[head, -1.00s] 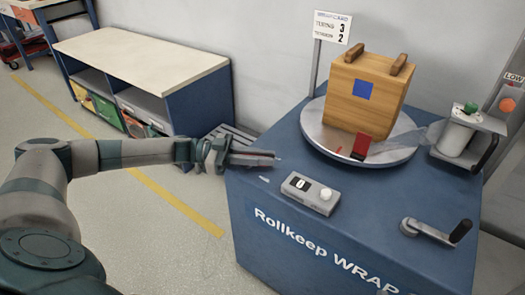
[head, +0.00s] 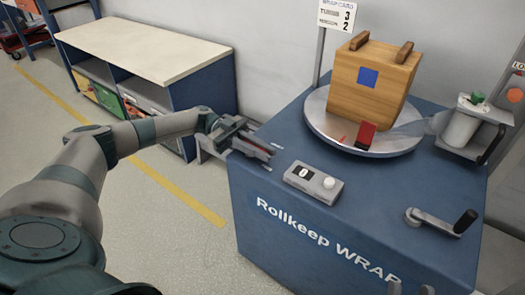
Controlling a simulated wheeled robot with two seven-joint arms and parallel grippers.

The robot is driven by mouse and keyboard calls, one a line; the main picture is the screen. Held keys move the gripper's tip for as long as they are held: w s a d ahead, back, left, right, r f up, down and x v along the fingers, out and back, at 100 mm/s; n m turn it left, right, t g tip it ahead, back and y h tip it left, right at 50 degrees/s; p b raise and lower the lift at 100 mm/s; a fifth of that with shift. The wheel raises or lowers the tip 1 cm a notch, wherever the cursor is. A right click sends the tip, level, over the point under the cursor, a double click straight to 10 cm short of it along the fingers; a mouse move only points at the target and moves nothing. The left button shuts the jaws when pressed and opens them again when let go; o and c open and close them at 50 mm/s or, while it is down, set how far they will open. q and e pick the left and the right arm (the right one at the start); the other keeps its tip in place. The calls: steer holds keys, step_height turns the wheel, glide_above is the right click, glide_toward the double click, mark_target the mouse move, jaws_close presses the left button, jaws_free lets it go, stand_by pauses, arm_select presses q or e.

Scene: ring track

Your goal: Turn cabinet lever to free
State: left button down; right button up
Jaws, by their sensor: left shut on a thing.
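The blue wrapping cabinet (head: 330,232) stands at the right, with a crank-like lever (head: 440,222) on its top near the right front. The lever's grey arm points right and its black knob stands up at the end. My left gripper (head: 262,150) is at the cabinet's left rear edge, well away from this lever. It is shut on a small dark thing with a reddish stripe, mostly hidden by the fingers. Small grey parts, probably my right gripper (head: 411,289), show at the bottom edge, mostly cut off.
A wooden box (head: 371,85) and a red block (head: 366,136) stand on the round turntable (head: 318,122). A grey counter box (head: 313,183) reading 0 lies in front. A film roll (head: 462,128) stands at the right. A workbench (head: 150,45) is behind my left arm.

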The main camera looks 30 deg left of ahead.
arm_select(q)
steer(key=c, duration=1.8)
jaws_free()
steer(key=shift+o, duration=0.2)
steer(key=shift+a, duration=0.1)
